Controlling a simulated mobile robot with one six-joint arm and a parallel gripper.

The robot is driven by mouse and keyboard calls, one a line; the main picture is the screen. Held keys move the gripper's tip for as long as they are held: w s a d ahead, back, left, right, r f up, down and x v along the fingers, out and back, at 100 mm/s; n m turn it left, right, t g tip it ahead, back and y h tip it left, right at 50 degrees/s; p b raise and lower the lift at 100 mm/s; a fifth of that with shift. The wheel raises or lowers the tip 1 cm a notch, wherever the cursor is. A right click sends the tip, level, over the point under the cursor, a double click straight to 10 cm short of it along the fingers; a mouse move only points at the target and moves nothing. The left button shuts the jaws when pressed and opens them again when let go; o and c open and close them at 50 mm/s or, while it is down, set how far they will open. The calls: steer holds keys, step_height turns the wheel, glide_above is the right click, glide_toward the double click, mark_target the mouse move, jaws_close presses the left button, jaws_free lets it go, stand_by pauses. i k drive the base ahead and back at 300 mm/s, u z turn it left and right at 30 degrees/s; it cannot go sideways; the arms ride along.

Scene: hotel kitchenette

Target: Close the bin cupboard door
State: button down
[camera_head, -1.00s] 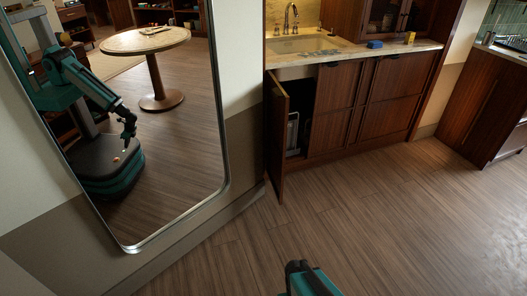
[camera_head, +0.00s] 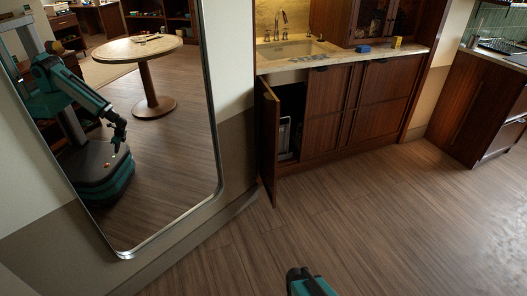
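The bin cupboard door (camera_head: 269,142) stands wide open at the left end of the sink unit, swung out toward me on its left side. Inside the dark opening a grey bin (camera_head: 284,137) shows in part. A teal and black part of my arm shows at the bottom edge, well short of the door. My gripper is not directly in view. In the mirror (camera_head: 150,120) my reflected arm reaches forward, and its gripper (camera_head: 118,143) is too small to tell whether it is open or shut.
The stone counter (camera_head: 345,59) holds a sink (camera_head: 290,49), a blue sponge (camera_head: 363,48) and a yellow item (camera_head: 396,43). The mirror wall runs along the left, close to the open door. Another cabinet (camera_head: 480,110) stands at the right. The wooden floor (camera_head: 350,210) between is clear.

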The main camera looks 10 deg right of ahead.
mark_target(268, 104)
steer(key=z, duration=0.05)
steer(key=i, duration=0.95)
steer(key=z, duration=0.2)
steer(key=k, duration=0.2)
steer(key=u, duration=2.9)
